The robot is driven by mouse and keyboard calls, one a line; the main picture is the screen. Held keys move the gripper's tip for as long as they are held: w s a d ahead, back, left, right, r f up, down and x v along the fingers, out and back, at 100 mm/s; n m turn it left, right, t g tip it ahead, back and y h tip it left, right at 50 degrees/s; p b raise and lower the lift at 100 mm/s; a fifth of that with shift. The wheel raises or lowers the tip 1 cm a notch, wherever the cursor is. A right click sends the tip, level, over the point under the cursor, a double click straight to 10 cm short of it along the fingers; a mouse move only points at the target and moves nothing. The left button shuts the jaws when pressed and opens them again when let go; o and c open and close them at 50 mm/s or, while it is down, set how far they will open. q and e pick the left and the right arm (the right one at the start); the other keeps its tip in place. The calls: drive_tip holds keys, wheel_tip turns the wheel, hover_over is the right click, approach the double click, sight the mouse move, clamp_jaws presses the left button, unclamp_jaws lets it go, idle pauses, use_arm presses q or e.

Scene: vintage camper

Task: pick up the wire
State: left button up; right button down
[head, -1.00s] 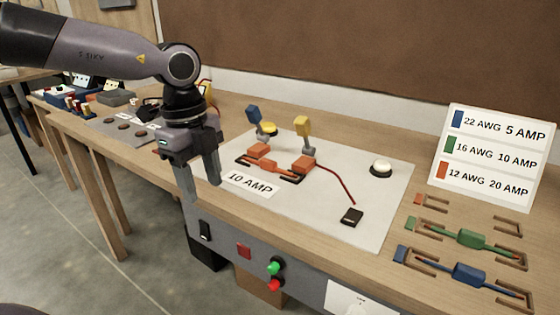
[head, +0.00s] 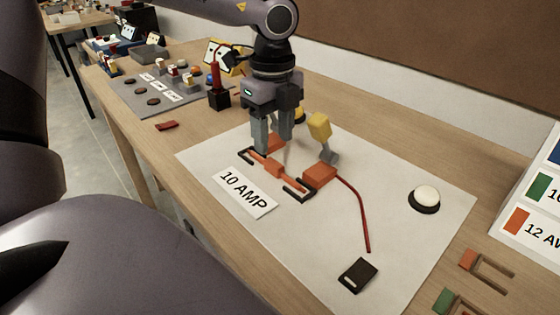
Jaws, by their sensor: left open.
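The orange wire (head: 273,171) lies in black brackets between two orange blocks on the white sheet, behind the "10 AMP" label (head: 245,193). My left gripper (head: 273,146) is open, pointing down above the left end of the wire and in front of the left orange block (head: 275,141). Its fingers look apart from the wire, but I cannot tell the exact gap. A thin red lead (head: 357,208) runs from the right orange block (head: 319,174) towards a black piece (head: 358,275). My right gripper is not in view.
A yellow-handled clamp (head: 320,127) stands upright close right of my left gripper; another clamp behind it is mostly hidden. A white round button (head: 426,197) sits at right. A red-and-black post (head: 217,92) stands behind left. The sheet's front is mostly clear.

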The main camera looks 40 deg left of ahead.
sight(274, 162)
use_arm(q)
drive_tip(key=shift+s+d+f+p, duration=0.15)
drive_tip(key=shift+f+p, duration=0.15)
drive_tip(key=shift+f, duration=2.35)
clamp_jaws()
